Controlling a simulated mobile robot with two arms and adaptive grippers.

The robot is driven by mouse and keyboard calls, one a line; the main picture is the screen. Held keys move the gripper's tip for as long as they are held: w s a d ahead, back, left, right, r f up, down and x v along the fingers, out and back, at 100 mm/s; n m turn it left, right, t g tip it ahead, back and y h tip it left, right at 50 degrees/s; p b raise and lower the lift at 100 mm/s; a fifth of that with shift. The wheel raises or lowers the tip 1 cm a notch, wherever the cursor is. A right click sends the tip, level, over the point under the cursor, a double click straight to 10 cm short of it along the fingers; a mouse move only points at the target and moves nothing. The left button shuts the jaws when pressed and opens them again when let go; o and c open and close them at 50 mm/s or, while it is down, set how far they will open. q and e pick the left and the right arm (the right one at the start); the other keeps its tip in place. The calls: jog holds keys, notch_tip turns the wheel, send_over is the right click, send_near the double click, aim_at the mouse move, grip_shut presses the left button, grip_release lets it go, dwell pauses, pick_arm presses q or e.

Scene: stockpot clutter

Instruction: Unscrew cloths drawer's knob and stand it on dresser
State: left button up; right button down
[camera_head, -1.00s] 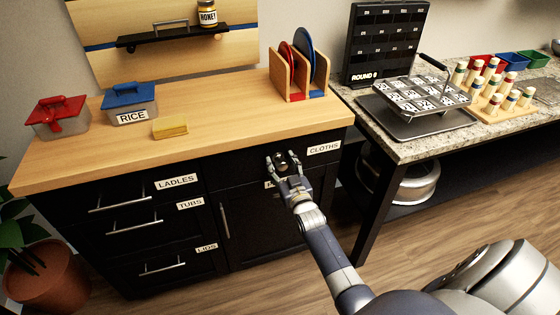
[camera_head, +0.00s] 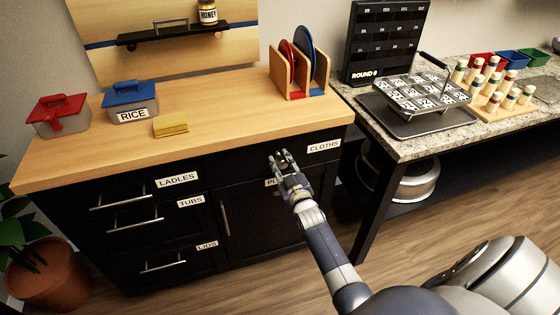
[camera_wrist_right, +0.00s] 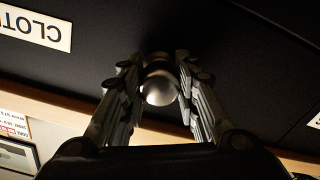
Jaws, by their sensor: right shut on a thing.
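The black cloths drawer is the top right drawer of the dresser, and its white CLOTHS label (camera_head: 324,146) shows right of my gripper. In the right wrist view the label (camera_wrist_right: 36,27) appears upside down at the upper left. My right gripper (camera_head: 283,158) is at the drawer front. In the wrist view its fingers close on both sides of a round silver knob (camera_wrist_right: 159,88), which is against or very near the black drawer front (camera_wrist_right: 110,30). The knob is mostly hidden in the head view. The wooden dresser top (camera_head: 230,122) is just above. My left gripper is not in view.
On the dresser top are a yellow block (camera_head: 170,127), a blue-lidded RICE box (camera_head: 130,102), a red-lidded box (camera_head: 60,115) and a wooden rack (camera_head: 300,75) with plates. The top's front middle is clear. A granite counter (camera_head: 420,145) stands at right.

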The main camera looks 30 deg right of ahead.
jog(key=shift+d, duration=0.1)
jog(key=n, duration=0.4)
jog(key=shift+n, duration=0.3)
jog(key=shift+b, duration=0.35)
jog(key=n+b, duration=0.1)
jog(key=n, duration=0.2)
jog(key=shift+f, duration=0.1)
jog(key=shift+n, duration=0.8)
